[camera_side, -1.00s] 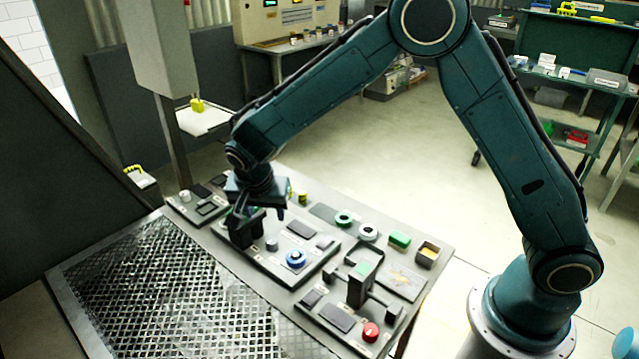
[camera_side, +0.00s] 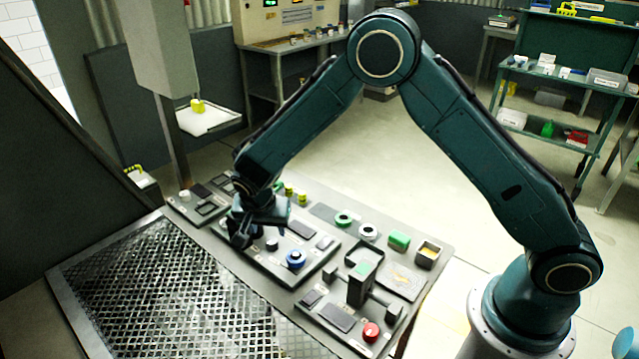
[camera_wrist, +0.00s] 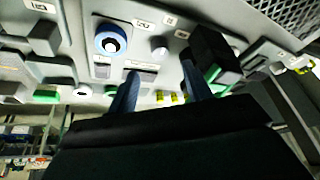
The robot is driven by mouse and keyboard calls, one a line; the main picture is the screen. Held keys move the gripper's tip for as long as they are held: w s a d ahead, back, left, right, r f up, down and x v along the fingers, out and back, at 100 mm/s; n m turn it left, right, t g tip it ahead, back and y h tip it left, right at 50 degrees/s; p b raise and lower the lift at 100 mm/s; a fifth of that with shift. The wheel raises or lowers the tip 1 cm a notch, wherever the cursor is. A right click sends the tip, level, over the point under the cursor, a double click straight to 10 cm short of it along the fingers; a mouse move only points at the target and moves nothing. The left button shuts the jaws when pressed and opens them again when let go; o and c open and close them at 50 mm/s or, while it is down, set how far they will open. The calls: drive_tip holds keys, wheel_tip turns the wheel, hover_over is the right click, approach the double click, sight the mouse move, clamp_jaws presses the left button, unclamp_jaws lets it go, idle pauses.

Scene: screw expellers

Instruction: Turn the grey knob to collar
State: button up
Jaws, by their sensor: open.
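A small round grey knob (camera_wrist: 158,46) stands on the panel in the wrist view, beyond my gripper and roughly between its fingers. In the side view the grey knob (camera_side: 272,244) sits just left of the blue knob. My gripper (camera_wrist: 160,72) is open and empty, its two fingers apart. In the side view my gripper (camera_side: 250,230) is low over the panel, left of the grey knob. Whether a finger touches anything is unclear. No marking readable as "collar" shows; the small labels are too blurred.
A blue knob (camera_wrist: 110,40) stands beside the grey one. A tall dark block (camera_wrist: 213,52) stands close by my right finger. Another dark block (camera_side: 362,283) and a red button (camera_side: 371,331) are nearer the front right. A metal grating (camera_side: 150,290) lies at left.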

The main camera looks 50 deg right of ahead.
sight(273, 241)
drive_tip(key=x, duration=0.7)
drive_tip(key=shift+f, duration=0.2)
drive_tip(key=c, duration=1)
drive_tip(key=shift+d+n, duration=0.1)
drive_tip(key=shift+n, duration=0.3)
drive_tip(key=n+y, duration=0.1)
drive_tip(key=n, duration=0.1)
drive_tip(key=n+t+y, duration=0.1)
drive_tip(key=n, duration=0.2)
drive_tip(key=shift+s+d, duration=0.1)
drive_tip(key=shift+d, duration=0.05)
drive_tip(key=n+y, duration=0.1)
drive_tip(key=n, duration=0.2)
drive_tip(key=n+y, duration=0.1)
drive_tip(key=n, duration=0.2)
drive_tip(key=shift+d+t, duration=0.15)
drive_tip(key=shift+t, duration=0.15)
